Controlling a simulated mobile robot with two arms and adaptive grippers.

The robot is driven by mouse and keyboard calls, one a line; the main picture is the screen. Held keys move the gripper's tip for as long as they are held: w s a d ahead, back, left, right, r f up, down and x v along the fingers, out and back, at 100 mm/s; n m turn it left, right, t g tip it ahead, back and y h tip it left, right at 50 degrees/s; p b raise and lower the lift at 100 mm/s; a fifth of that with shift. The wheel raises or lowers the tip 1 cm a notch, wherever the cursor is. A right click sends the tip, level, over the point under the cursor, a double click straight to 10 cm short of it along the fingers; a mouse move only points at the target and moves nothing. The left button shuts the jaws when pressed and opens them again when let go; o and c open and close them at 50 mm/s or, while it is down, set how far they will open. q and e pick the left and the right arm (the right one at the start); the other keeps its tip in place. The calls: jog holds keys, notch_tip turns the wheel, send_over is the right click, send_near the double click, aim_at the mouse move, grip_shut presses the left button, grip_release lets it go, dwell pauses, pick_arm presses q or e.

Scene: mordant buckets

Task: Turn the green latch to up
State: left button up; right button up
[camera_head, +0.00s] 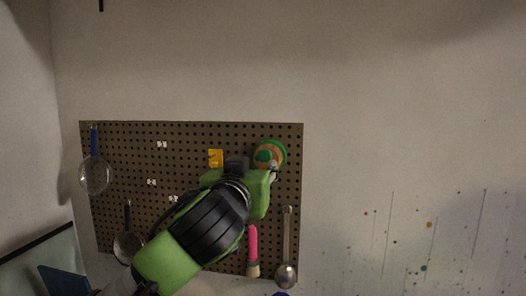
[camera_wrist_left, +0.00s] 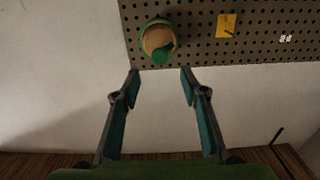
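The green latch is a round wooden disc with a green rim (camera_head: 281,147) and a green piece on its face, mounted near the upper right corner of the pegboard. In the left wrist view the latch (camera_wrist_left: 149,41) shows beyond my fingertips, its green piece at the lower part of the disc and a dark slanted tip beside it. My left gripper (camera_wrist_left: 160,80) is open, with nothing between its fingers, and looks apart from the latch. In the head view my left gripper (camera_head: 272,172) is just below the latch and partly hidden by my wrist. My right gripper is out of view.
The pegboard (camera_head: 130,215) also holds a blue-handled strainer (camera_head: 95,174), a dark-handled strainer (camera_head: 127,245), a yellow note (camera_head: 215,158), a pink-handled brush (camera_head: 252,246) and a metal spoon (camera_head: 287,250). The paint-spotted wall (camera_head: 420,150) on the right is bare.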

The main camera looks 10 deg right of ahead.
aim_at(264, 157)
pick_arm(q)
jog(key=p+x, duration=0.3)
jog(key=x, duration=0.4)
jog(key=shift+w+r, duration=0.15)
jog(key=shift+w+d+p, duration=0.3)
jog(key=shift+w+p, duration=0.15)
jog(key=shift+w, duration=0.15)
jog(key=c, duration=1.1)
